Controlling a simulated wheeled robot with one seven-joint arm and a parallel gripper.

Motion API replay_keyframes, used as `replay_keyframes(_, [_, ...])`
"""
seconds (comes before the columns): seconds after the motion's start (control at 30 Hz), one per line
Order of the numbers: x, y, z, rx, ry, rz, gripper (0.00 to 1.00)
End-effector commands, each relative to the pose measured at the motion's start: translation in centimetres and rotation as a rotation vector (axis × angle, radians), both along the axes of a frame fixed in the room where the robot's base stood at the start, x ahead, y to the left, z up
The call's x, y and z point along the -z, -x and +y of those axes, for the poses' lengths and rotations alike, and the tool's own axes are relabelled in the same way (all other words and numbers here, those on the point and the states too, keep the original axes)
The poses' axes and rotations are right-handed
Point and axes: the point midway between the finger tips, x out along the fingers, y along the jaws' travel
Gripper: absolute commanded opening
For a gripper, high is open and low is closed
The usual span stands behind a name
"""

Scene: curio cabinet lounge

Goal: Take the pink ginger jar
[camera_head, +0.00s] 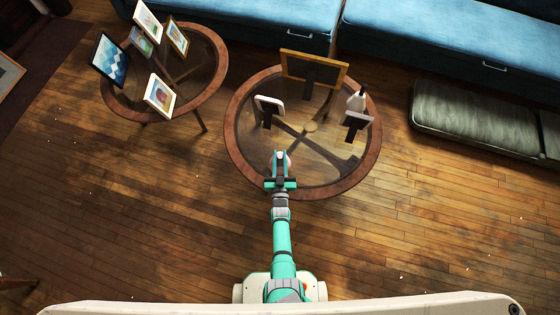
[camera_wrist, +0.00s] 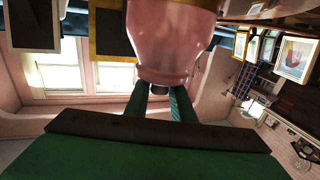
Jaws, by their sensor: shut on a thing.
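The pink ginger jar (camera_wrist: 170,45) fills the top middle of the wrist view, glossy pink with a gold band at the upper edge of the picture. Its upper part is cut off by the frame. My gripper (camera_wrist: 160,98) is shut on it, the fingers meeting the jar's narrow end. In the head view my gripper (camera_head: 281,181) is over the near rim of the round glass table (camera_head: 237,150). The jar (camera_head: 283,159) shows just past it, small and partly covered by the gripper. I cannot tell whether the jar touches the glass.
A second table (camera_head: 208,95) at left carries several picture frames. Blue sofas (camera_head: 440,40) line the back. Wooden floor lies clear around me.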

Motion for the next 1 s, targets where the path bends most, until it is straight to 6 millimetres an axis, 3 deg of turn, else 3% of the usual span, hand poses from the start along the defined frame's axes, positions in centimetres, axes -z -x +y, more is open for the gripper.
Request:
replay_keyframes(0.23, [-1.2,0.0,-0.2,0.002,0.001,-0.005,0.00])
replay_keyframes(0.4, [-3.3,0.0,0.0,0.000,-0.001,-0.006,0.00])
replay_keyframes(0.8, [-9.5,4.9,-2.5,0.002,0.001,-0.005,0.00])
replay_keyframes(1.0, [-11.1,8.6,-4.3,0.001,0.002,-0.001,0.00])
